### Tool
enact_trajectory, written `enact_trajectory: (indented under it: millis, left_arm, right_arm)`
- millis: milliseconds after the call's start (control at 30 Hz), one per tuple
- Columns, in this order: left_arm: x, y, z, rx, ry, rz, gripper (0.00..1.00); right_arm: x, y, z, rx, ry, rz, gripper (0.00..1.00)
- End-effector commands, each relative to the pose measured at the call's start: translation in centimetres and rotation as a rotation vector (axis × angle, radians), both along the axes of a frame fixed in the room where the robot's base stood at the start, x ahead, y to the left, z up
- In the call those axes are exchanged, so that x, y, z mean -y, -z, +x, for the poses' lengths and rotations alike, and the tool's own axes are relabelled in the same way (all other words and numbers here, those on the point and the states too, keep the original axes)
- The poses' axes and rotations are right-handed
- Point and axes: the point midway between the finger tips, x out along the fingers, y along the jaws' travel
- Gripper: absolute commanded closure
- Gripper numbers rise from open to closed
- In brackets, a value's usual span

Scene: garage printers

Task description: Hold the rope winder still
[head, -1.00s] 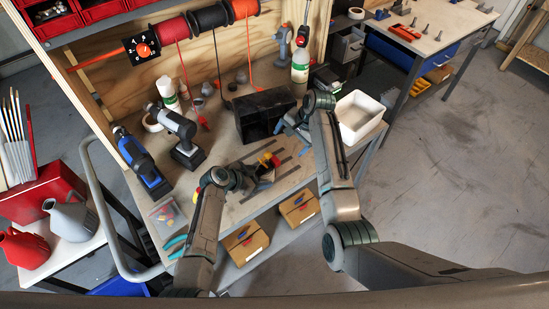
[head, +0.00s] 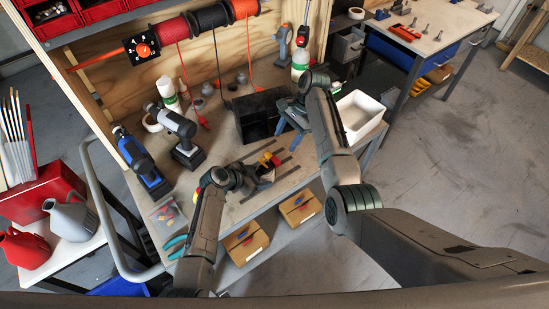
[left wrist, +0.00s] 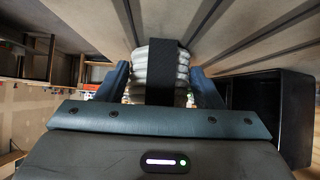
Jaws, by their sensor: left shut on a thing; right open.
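In the left wrist view, my left gripper (left wrist: 160,85) is shut on a white ribbed coil (left wrist: 140,68) with a black band (left wrist: 162,65) across it. I take this to be the rope winder, but its whole form is hidden. In the head view, my left gripper (head: 262,178) is low over the front of the workbench. Small red and yellow parts (head: 269,159) show just beyond it. My right gripper (head: 287,117) is open and empty, at the right side of the black bin (head: 250,128). I cannot tell if it touches the bin.
Dark strips (head: 285,172) lie on the bench (head: 215,200) around my left gripper. A drill (head: 182,132) and a blue tool (head: 140,160) stand to the left. A white tray (head: 361,113) is at the right end. Cartons (head: 300,206) sit on the shelf below.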

Motion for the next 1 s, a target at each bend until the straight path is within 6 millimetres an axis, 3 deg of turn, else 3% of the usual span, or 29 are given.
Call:
enact_trajectory:
  millis: [33, 267, 733, 1000]
  left_arm:
    - [-0.1, 0.7, -0.5, -0.013, 0.004, 0.005, 0.85]
    - [-0.1, 0.8, -0.5, -0.014, 0.003, 0.005, 0.85]
    - [-0.1, 0.8, -0.5, -0.014, 0.003, 0.005, 0.85]
    - [-0.1, 0.8, -0.5, -0.015, 0.003, 0.006, 0.85]
  right_arm:
    - [0.2, -0.1, 0.3, -0.025, 0.009, -0.001, 0.44]
    - [0.2, 0.1, 0.4, -0.081, 0.029, 0.0, 0.44]
    - [-2.0, 5.6, -1.2, -0.081, 0.029, 0.0, 0.44]
    - [-2.8, 7.4, -1.6, -0.079, 0.028, 0.001, 0.44]
